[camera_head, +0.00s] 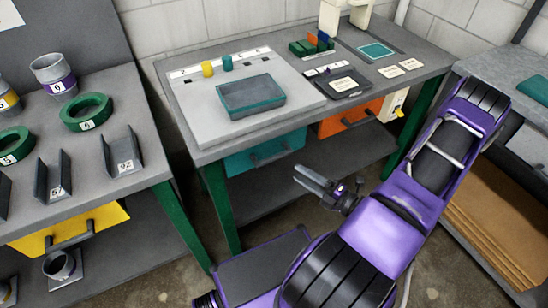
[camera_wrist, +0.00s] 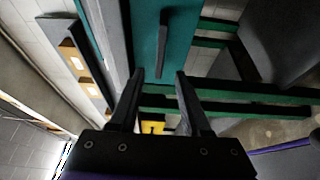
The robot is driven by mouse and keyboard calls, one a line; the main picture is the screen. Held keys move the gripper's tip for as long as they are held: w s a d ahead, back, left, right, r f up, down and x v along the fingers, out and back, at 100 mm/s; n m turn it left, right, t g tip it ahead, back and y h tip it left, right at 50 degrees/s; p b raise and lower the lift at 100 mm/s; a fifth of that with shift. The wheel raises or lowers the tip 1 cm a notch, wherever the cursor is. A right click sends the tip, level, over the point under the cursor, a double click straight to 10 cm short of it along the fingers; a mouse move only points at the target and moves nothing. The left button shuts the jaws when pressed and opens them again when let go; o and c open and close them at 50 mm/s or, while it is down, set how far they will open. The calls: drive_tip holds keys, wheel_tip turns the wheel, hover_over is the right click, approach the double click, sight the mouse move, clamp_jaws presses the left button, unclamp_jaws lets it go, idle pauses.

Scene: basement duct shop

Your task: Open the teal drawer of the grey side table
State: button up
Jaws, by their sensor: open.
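The grey side table (camera_head: 225,140) stands in the middle of the head view on green legs. Its teal drawer (camera_head: 237,163) is under the left half of the top and looks shut, with a dark bar handle (camera_head: 270,157). My gripper (camera_head: 298,174) is open and empty, in front of the drawer and to the right of the handle in the picture. In the wrist view the gripper (camera_wrist: 159,75) points at the teal drawer front (camera_wrist: 145,30). The dark handle (camera_wrist: 164,45) shows ahead of the fingertips, in line with the gap between them, apparently untouched.
An orange drawer (camera_head: 350,117) is right of the teal one, above a lower grey shelf (camera_head: 335,160). A teal-lined tray (camera_head: 252,97) and small parts sit on the tabletop. Another bench (camera_head: 140,180) with a yellow drawer (camera_head: 70,228) stands left; a metal bench (camera_head: 515,100) stands right.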

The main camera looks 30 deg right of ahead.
sight(276, 159)
drive_tip(key=x, duration=1)
drive_tip(key=shift+w+a, duration=0.15)
drive_tip(key=shift+w, duration=0.2)
clamp_jaws()
idle(0.8)
